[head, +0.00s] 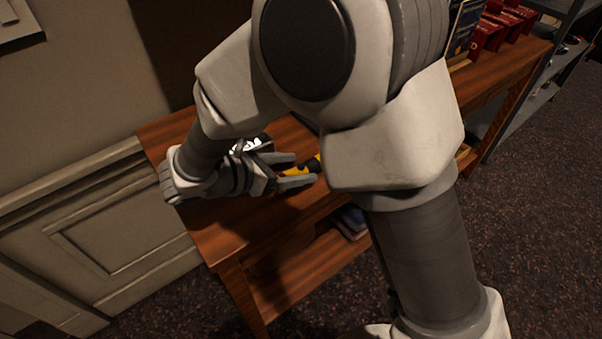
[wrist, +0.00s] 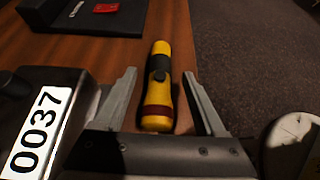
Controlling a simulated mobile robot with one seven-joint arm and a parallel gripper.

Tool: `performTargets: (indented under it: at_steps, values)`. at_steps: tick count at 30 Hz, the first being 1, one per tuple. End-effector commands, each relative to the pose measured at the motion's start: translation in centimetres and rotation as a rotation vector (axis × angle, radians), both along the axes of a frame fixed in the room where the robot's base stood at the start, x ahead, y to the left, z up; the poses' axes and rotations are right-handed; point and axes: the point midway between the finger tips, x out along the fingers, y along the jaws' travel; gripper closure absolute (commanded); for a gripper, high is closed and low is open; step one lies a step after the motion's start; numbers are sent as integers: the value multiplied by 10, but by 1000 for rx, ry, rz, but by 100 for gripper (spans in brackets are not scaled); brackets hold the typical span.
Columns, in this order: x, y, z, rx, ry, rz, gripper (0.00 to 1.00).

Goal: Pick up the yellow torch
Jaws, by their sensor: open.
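The yellow torch (wrist: 160,88) lies on the wooden desk (wrist: 95,62) in the wrist view, with a dark switch on its side and a dark red band at its near end. My gripper (wrist: 162,77) is open, with one finger on each side of the torch's near part. Gaps show between the torch and both fingers. In the head view, the torch (head: 301,169) shows only partly between the fingers of my gripper (head: 306,168). My own arm hides the area to its right.
A black object (wrist: 92,12) with a red label lies at the back left in the wrist view. Red binders (head: 490,35) stand at the desk's far end. Below the desktop is a shelf (head: 310,275) with items. The desk's edge runs close to the torch's right.

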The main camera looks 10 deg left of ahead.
Motion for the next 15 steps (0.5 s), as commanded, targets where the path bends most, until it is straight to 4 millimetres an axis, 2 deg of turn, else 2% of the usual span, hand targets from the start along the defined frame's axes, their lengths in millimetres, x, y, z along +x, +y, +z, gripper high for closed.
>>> performTargets:
  at_steps: [1,4,11,15]
  values:
    - [6,-5,-9,-1,1,-3,27]
    - [14,-13,-13,0,0,-3,27]
    - [17,-14,-13,2,0,0,27]
    - [17,-14,-13,2,0,0,49]
